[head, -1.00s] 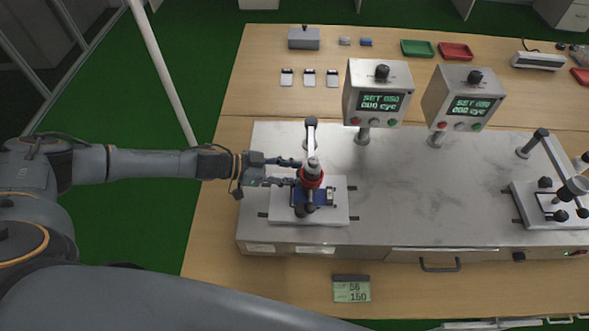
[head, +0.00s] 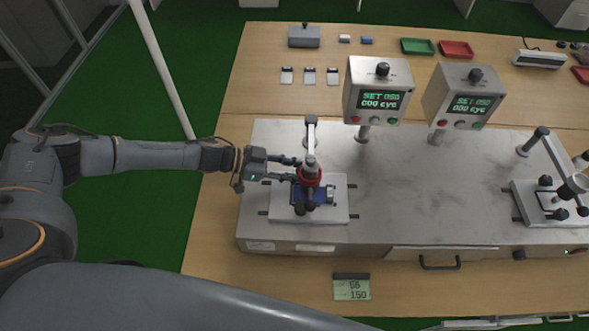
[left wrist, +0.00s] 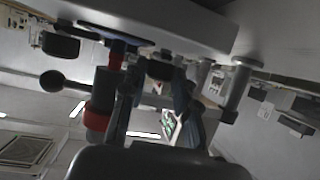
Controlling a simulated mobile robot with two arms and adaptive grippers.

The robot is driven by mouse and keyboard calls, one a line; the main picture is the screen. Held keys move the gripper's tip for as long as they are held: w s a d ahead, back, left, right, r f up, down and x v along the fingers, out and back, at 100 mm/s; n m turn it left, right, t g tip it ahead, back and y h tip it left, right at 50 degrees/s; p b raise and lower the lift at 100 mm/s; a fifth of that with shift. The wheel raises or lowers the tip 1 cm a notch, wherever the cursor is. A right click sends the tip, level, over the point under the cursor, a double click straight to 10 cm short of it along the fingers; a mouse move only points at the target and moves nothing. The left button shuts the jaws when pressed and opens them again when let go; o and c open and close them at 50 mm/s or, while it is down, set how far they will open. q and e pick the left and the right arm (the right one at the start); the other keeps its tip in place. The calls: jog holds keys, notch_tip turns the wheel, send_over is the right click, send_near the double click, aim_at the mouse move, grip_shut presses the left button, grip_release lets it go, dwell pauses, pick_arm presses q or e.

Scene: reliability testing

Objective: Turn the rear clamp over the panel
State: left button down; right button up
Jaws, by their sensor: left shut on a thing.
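The blue panel (head: 326,196) lies on a white fixture plate (head: 342,212) on the left of the test bench. A red-collared plunger (head: 308,177) stands over it and hides part of it. My left gripper (head: 297,170) reaches in from the left, behind and beside the plunger. In the left wrist view its fingers close around a dark clamp knob (left wrist: 160,69), apparently the rear clamp. In the head view this clamp is hidden by the plunger and fingers. Dark front clamp knobs (head: 303,207) show at the panel's near side. My right gripper is out of view.
The plunger's arm and post (head: 311,130) stand just behind the fixture. A second fixture (head: 548,208) is at the right. The bench middle (head: 430,190) is clear.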

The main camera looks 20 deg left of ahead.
pick_arm(q)
jog(key=m+g, duration=0.1)
jog(key=m+g+b, duration=0.1)
jog(key=shift+w+f+g+h, duration=0.1)
jog(key=shift+w+g+h, duration=0.2)
jog(key=shift+w+h, duration=0.1)
jog(key=m+g+y+b, duration=0.1)
jog(key=m+g+b, duration=0.2)
jog(key=b, duration=0.3)
jog(key=w+m+g+y+b, duration=0.1)
jog(key=m+g+b, duration=0.3)
jog(key=b, duration=0.3)
jog(key=m+g+y+b, duration=0.1)
jog(key=m+g+b, duration=0.3)
jog(key=b, duration=0.2)
jog(key=shift+w+d+f+g+b, duration=0.15)
jog(key=shift+w+d+g+b, duration=0.1)
jog(key=shift+g+b, duration=0.05)
jog(key=shift+r+m+g+y+b, duration=0.3)
jog(key=shift+m+g+y+b, duration=0.25)
jog(key=shift+b, duration=0.5)
jog(key=c, duration=1.3)
grip_release()
